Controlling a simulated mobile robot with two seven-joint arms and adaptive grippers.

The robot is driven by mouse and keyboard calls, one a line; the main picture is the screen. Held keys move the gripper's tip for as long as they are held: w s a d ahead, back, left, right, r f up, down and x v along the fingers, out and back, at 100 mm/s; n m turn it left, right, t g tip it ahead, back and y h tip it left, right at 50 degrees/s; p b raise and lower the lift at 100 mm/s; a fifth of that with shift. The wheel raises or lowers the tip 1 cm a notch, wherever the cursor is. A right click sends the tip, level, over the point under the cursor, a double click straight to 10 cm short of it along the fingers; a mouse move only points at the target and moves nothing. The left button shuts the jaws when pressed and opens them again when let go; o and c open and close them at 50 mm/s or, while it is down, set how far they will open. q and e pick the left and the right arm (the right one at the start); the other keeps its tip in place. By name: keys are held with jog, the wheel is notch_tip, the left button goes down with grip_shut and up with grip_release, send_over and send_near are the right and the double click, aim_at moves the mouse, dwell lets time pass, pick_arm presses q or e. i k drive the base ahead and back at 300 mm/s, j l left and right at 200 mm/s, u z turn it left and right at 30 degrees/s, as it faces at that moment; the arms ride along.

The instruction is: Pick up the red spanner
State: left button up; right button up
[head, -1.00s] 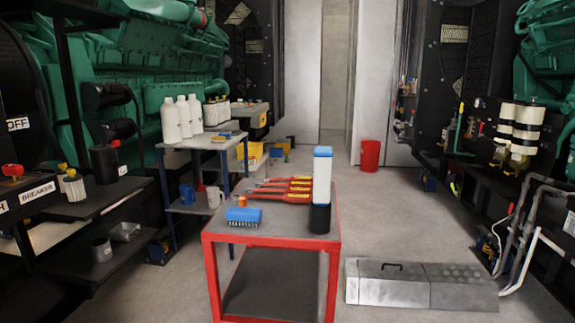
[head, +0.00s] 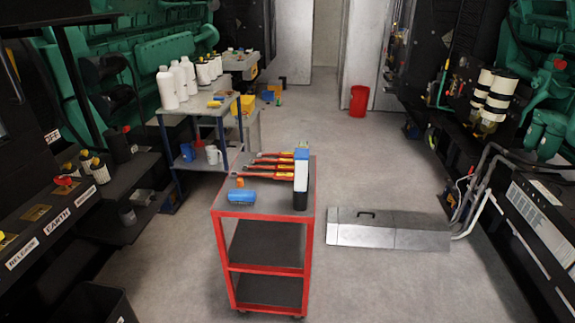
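Several red-handled tools (head: 272,168) lie side by side on the top of a red trolley (head: 262,212), with grey metal ends toward the left. They look like the insulated spanners, but they are too small to tell which one is the red spanner. A tall white container with a blue top and black base (head: 301,178) stands at their right end and hides part of them. A blue brush-like item (head: 241,196) lies on the trolley's front left. Neither of my grippers is in view.
A blue-legged table (head: 215,112) with white bottles (head: 167,90) stands behind left. A grey metal ramp box (head: 388,230) lies on the floor right of the trolley. Black shelves (head: 135,180) line the left. Floor in front of the trolley and toward the red bin (head: 358,101) is clear.

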aim_at(278, 168)
jog(key=i+l+z, duration=0.85)
jog(key=i+l, duration=0.15)
jog(key=i, duration=0.25)
jog(key=i+l+z, duration=0.1)
jog(key=i, duration=0.3)
jog(key=i+l, duration=0.2)
jog(key=i, duration=0.2)
jog(key=i+u, duration=0.25)
jog(key=u, duration=0.25)
jog(key=i+u, duration=0.3)
jog(key=u, duration=0.2)
jog(key=i+l+u, duration=0.2)
jog(key=u, duration=0.25)
jog(key=i+l+u, duration=0.1)
jog(key=u, duration=0.35)
jog(key=i+l+u, duration=0.2)
jog(key=u, duration=0.3)
jog(key=i+l+u, duration=0.25)
jog(key=u, duration=0.2)
jog(key=i+l+u, duration=0.25)
jog(key=u, duration=0.2)
jog(key=i+l+u, duration=0.2)
jog(key=l+u, duration=0.25)
jog(key=j, duration=0.75)
jog(key=i+j, duration=0.1)
jog(key=j, duration=0.6)
jog(key=i+j, duration=0.1)
jog(key=j, duration=0.65)
jog(key=j+z, duration=0.65)
jog(key=k+j, duration=0.05)
